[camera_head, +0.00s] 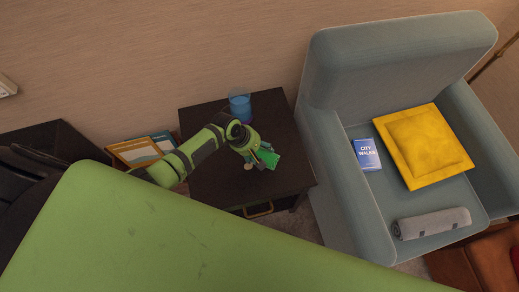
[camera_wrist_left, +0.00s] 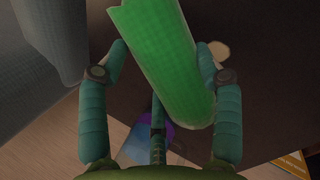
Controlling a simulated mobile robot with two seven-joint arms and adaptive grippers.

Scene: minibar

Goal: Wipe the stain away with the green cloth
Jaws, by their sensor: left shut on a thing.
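The green cloth (camera_head: 269,158) is in my left gripper (camera_head: 259,159), over the dark side table. A pale beige spot (camera_wrist_left: 219,50), which looks like the stain, shows on the dark tabletop just right of the cloth there. The cloth may hide part of it. I cannot tell whether the cloth touches the tabletop. My right gripper is not in view.
A blue glass (camera_head: 240,106) stands at the back of the side table (camera_head: 205,101). A blue-grey armchair (camera_head: 345,205) stands close on the right, with a yellow cushion (camera_head: 425,145), a blue book (camera_head: 367,154) and a rolled grey towel (camera_head: 431,223). Books (camera_head: 135,151) stand left of the table.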

